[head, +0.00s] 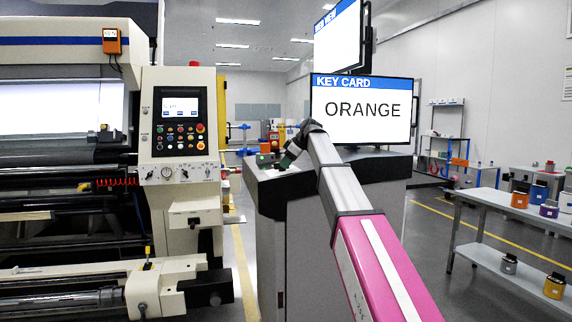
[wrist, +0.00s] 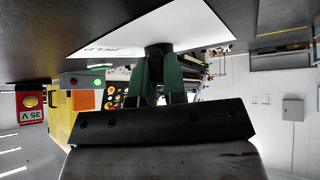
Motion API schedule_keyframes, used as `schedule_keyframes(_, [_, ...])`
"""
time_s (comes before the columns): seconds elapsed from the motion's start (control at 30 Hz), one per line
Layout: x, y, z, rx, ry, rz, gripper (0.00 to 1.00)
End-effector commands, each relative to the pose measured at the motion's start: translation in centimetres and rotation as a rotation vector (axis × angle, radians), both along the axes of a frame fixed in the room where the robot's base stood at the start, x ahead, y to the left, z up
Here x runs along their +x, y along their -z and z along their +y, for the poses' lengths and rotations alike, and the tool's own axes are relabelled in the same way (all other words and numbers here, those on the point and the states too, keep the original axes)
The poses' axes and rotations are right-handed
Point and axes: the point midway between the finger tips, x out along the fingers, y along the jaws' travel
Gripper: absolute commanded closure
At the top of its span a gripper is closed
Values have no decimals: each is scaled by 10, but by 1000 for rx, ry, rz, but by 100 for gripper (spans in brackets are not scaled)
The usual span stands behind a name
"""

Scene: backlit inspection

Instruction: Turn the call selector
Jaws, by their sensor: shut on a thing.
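The call selector is a dark round knob (wrist: 158,48) on a white plate (wrist: 205,25) in the wrist view, which looks upside down. Printed letters show on the plate beside the knob, partly covered and hard to read. My gripper (wrist: 158,62) has green fingers closed on the knob from both sides. In the head view my gripper (head: 289,158) is down at the top of a grey console (head: 268,174), and the knob is hidden behind it. A screen (head: 361,110) above the console reads "KEY CARD" and "ORANGE".
A second screen (head: 338,42) stands above the first. A large machine with a control panel (head: 180,120) is at the left. A bench (head: 500,205) with coloured containers is at the right.

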Motion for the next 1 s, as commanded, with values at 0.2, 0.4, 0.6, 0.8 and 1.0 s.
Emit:
schedule_keyframes(0.2, [0, 1, 0, -2, -2, 0, 72])
schedule_keyframes(0.4, [0, 0, 0, -1, -1, 0, 63])
schedule_keyframes(0.6, [-1, -3, -3, -1, 1, -1, 63])
schedule_keyframes(0.8, [-6, -26, -19, 0, 2, -2, 63])
schedule_keyframes(1.0, [-13, -57, -41, -1, 1, -1, 63])
